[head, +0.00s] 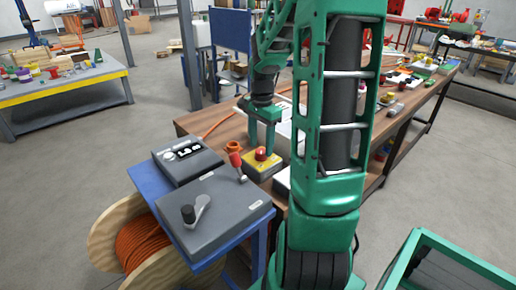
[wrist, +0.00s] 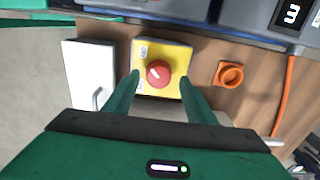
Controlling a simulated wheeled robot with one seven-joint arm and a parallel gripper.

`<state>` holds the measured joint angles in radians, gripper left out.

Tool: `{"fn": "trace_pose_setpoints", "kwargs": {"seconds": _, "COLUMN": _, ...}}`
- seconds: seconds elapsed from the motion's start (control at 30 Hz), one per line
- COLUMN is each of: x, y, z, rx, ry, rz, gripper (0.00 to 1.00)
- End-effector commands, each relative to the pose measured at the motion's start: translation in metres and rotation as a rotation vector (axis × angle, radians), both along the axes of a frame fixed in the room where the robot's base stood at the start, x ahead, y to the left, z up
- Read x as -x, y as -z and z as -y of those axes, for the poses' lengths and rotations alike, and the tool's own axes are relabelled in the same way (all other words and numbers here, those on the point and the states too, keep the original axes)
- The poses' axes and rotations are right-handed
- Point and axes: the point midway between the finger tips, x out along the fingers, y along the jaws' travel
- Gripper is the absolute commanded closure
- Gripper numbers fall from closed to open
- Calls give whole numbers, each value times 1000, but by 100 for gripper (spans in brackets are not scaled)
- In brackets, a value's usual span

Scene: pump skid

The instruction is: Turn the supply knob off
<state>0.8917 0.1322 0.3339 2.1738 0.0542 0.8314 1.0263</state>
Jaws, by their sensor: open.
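A red round knob (head: 261,153) sits on a yellow box (head: 256,169) on the wooden bench. In the wrist view the knob (wrist: 158,73) is seen from above, with a short white mark on its face. Small labels on the yellow plate (wrist: 176,55) are too small to read, so I cannot tell its setting. My gripper (wrist: 159,78) is open, with one green finger on each side of the knob. In the head view my gripper (head: 262,141) points down over the yellow box. I cannot tell whether the fingers touch the knob.
In the head view, a grey display box (head: 187,160) and a grey box with a dark knob (head: 205,222) stand close by.

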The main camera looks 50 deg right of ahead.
Motion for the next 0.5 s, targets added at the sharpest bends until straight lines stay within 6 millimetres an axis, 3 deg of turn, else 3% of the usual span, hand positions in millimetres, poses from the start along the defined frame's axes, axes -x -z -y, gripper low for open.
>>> {"fn": "trace_pose_setpoints", "kwargs": {"seconds": 0.2, "x": 0, "y": 15, "z": -1, "rx": -1, "ry": -1, "rz": -1, "gripper": 49}}
{"fn": "trace_pose_setpoints", "kwargs": {"seconds": 0.5, "x": 0, "y": 16, "z": 0, "rx": 0, "ry": 0, "rz": 0, "gripper": 52}}
